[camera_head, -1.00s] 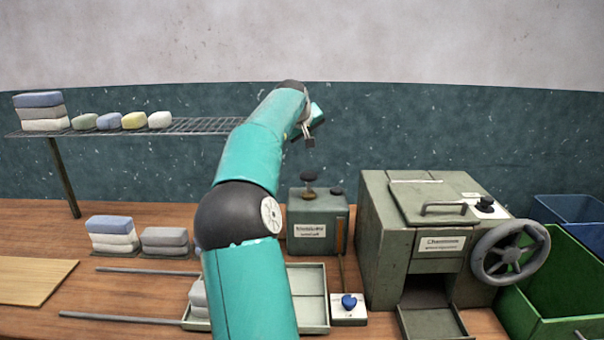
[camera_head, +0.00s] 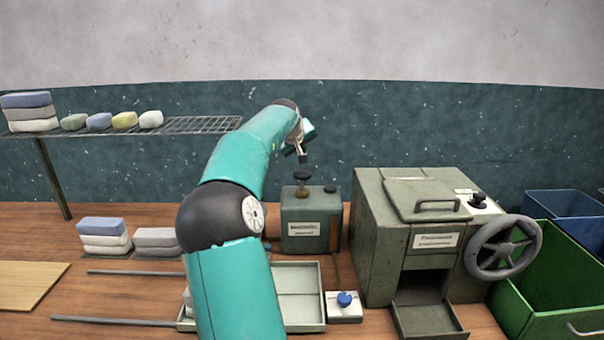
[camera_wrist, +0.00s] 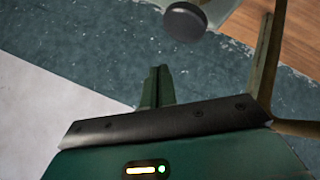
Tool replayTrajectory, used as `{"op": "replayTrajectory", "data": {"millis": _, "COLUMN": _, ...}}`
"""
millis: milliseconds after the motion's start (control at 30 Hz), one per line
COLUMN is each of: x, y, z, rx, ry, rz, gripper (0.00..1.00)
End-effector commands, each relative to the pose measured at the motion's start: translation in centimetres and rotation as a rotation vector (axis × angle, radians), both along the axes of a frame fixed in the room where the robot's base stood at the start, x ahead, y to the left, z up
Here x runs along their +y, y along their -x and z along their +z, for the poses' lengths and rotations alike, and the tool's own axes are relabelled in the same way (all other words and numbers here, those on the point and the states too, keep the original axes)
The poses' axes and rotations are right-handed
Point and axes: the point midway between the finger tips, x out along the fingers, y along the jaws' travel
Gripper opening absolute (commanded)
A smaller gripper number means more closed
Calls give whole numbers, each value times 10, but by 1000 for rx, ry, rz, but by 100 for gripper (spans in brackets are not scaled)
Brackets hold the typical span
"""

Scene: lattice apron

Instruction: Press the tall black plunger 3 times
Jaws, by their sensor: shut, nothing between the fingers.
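The tall black plunger (camera_head: 302,176) stands upright on the left part of a grey-green box (camera_head: 300,228) with a label. A shorter black knob (camera_head: 331,189) sits to its right on the same box. My gripper (camera_head: 303,159) is shut and empty, pointing down just above the plunger's cap, with a small gap showing between them. In the wrist view my gripper's fingers (camera_wrist: 155,86) are together, and a dark round cap (camera_wrist: 185,22), apparently the plunger's, lies beyond them.
A large grey-green machine (camera_head: 380,230) with a handwheel (camera_head: 503,247) stands to the right, beside green (camera_head: 540,285) and blue (camera_head: 570,204) bins. A shallow tray (camera_head: 300,295) and a blue-knobbed switch (camera_head: 345,300) are in front. A wire shelf (camera_head: 200,125) holds blocks at left.

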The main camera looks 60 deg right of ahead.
Motion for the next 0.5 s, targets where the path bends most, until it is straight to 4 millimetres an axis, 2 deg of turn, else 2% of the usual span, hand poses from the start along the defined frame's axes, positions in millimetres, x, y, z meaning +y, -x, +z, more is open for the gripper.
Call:
{"op": "replayTrajectory", "data": {"millis": 200, "x": 1, "y": -2, "z": -27, "rx": 0, "ry": -1, "rz": 0, "gripper": 0}}
{"op": "replayTrajectory", "data": {"millis": 500, "x": 1, "y": -2, "z": -39, "rx": -1, "ry": 0, "rz": 1, "gripper": 0}}
